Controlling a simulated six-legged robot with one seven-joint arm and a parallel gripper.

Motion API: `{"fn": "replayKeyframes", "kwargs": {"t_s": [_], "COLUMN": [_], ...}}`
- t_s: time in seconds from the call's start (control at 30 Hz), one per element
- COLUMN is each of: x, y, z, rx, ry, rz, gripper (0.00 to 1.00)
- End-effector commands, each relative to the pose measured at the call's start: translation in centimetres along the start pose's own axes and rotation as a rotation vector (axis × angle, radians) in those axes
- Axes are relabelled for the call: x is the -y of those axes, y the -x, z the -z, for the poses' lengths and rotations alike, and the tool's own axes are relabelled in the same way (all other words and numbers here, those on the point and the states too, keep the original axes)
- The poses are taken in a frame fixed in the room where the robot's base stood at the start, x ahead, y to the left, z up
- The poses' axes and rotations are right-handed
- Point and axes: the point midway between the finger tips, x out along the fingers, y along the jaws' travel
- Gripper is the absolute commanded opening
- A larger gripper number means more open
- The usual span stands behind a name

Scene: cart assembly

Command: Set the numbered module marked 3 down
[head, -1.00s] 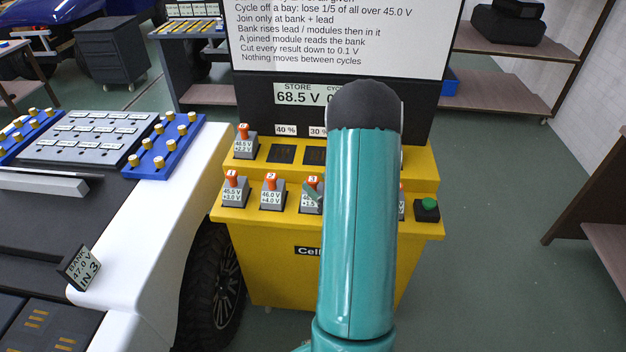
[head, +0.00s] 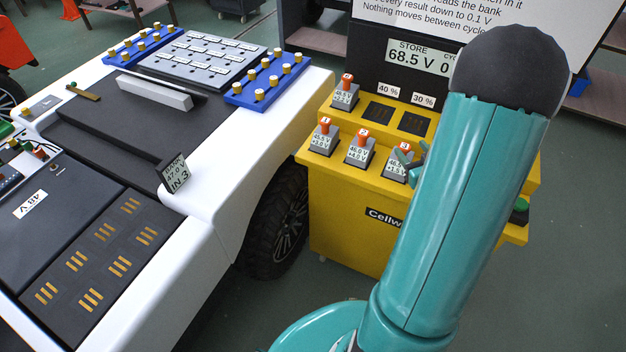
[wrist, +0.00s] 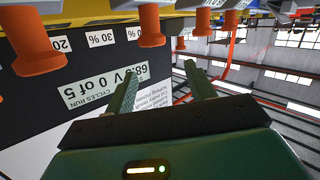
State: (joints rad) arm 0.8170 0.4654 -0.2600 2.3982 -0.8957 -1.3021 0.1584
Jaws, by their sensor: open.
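The module marked 3 (head: 397,168), a grey block with a voltage label and an orange knob, stands upright on the front ledge of the yellow cart (head: 345,215). Modules marked 1 (head: 323,141) and 2 (head: 359,152) stand to its left on the same ledge. My gripper (head: 408,156) is at module 3's right side and overlaps it in the head view; I cannot tell whether they touch. In the wrist view my gripper (wrist: 160,78) has its two fingers apart with nothing between them. Orange knobs (wrist: 150,25) hang along the top of that upside-down view.
Another module (head: 345,92) stands on the upper step, left of dark bays (head: 379,111) marked 40 % and 30 %. A STORE display reads 68.5 V. A white-sided vehicle (head: 240,190) with a bank sign (head: 175,175) stands at left. My arm hides the cart's right part.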

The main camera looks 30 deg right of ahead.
Motion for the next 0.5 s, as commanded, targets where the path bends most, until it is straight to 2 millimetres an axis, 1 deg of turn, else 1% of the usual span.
{"fn": "replayKeyframes", "kwargs": {"t_s": [0.03, 0.13, 0.23, 0.3, 0.37, 0.4, 0.47, 0.5], "x": [0.8, 2.2, 4.1, 5.7, 7.3, 8.5, 10.3, 11.7], "y": [-1.2, -2.7, -3.3, -3.2, -2.8, -2.3, -1.4, -0.7], "z": [2.2, 5.1, 8.0, 9.9, 11.4, 12.4, 13.8, 14.6], "rx": [0.029, 0.112, 0.191, 0.245, 0.293, 0.324, 0.373, 0.406], "ry": [0.035, 0.073, 0.092, 0.094, 0.088, 0.083, 0.071, 0.062], "rz": [-0.013, -0.053, -0.088, -0.106, -0.115, -0.118, -0.117, -0.112], "gripper": [0.55, 0.55, 0.55, 0.55, 0.55, 0.55, 0.55, 0.55]}}
